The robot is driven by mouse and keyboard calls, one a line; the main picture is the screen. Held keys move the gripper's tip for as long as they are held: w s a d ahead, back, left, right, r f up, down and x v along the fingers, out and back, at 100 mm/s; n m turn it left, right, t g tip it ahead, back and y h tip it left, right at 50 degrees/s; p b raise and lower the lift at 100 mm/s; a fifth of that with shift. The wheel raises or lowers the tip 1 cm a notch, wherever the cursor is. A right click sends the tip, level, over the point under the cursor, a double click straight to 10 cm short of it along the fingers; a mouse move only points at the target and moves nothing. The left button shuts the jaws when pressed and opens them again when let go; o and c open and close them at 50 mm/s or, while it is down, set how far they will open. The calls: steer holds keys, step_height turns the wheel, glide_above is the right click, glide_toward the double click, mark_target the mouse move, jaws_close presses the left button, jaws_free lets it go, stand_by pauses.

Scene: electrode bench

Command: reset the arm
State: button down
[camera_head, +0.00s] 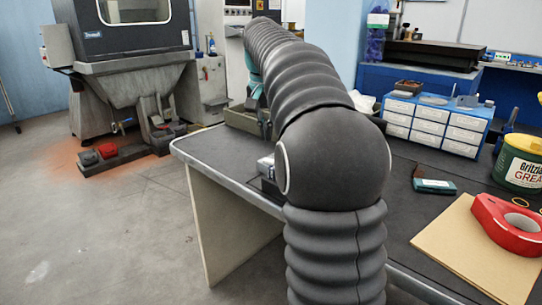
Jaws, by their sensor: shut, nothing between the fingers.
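My arm, covered in black ridged sleeving, rises from the bottom, bends at a round elbow and reaches away over the bench (215,150). Its far end bends down at the back left of the bench. My gripper (263,124) shows only as a small part there, mostly hidden behind the arm. It is shut and empty, beside a greenish tray (238,118). I cannot tell if it touches the tray.
A small box (266,168) is partly hidden behind the elbow. On the right are a drawer cabinet (428,122), a dark-green device (434,186), a grease tub (520,163) and red tape (508,222) on a brown board (455,240). A machine (130,70) stands back left; floor between is open.

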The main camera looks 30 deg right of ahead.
steer(key=shift+r, duration=0.7)
steer(key=s+a+f+n+t, duration=0.2)
steer(key=s+a+f+n, duration=0.15)
steer(key=s+a, duration=0.5)
steer(key=s+a+f+n+t, duration=0.1)
steer(key=s+a+f+n, duration=0.3)
steer(key=s, duration=0.8)
steer(key=s+a+f+t+y, duration=0.1)
steer(key=s+a+f, duration=0.2)
steer(key=s+f, duration=0.4)
step_height(320, 180, down, 3)
steer(key=shift+s+a+r, duration=0.1)
steer(key=shift+s+a, duration=0.2)
steer(key=shift+a, duration=0.05)
steer(key=shift+n, duration=0.25)
